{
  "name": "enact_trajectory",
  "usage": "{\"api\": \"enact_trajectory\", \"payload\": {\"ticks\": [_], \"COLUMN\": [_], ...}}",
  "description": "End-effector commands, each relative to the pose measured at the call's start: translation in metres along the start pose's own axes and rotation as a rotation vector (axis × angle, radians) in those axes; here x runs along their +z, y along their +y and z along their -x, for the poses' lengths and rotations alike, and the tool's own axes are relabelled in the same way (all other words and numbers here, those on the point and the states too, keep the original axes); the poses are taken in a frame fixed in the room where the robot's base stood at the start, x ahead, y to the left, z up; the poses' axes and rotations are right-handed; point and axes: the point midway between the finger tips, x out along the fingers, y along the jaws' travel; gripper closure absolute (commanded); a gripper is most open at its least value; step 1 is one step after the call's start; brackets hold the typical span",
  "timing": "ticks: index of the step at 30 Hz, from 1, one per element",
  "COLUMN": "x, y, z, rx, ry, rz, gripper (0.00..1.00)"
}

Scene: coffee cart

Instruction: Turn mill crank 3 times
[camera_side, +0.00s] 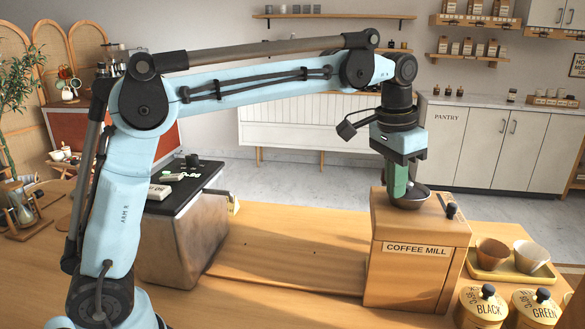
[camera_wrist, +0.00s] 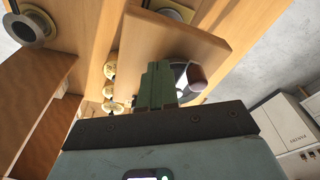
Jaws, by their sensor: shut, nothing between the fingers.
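The wooden coffee mill (camera_side: 418,252) stands on the counter, with a dark metal bowl (camera_side: 412,199) on its top. A small dark knob (camera_side: 451,210) sits at the mill's upper right edge; I cannot tell whether it belongs to the crank. My gripper (camera_side: 396,195) points down at the left side of the bowl, its green fingers shut and empty. In the wrist view the shut fingers (camera_wrist: 158,68) lie over the mill top (camera_wrist: 190,42), beside a brown rounded knob (camera_wrist: 196,76) at the bowl. Whether they touch it is unclear. The crank arm is not clearly visible.
A tray (camera_side: 548,277) with two cups stands right of the mill. A dark-topped machine (camera_side: 183,235) is at the left. The counter between machine and mill is clear.

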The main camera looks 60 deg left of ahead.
Motion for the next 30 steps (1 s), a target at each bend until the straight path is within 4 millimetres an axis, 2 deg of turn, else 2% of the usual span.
{"api": "enact_trajectory", "payload": {"ticks": [18,26,30], "x": [-0.003,-0.003,-0.001], "y": [0.000,0.000,-0.010], "z": [0.016,0.016,0.017], "rx": [0.000,0.000,-0.001], "ry": [0.000,0.000,0.000], "rz": [0.000,0.000,0.004], "gripper": [1.00,1.00,1.00]}}
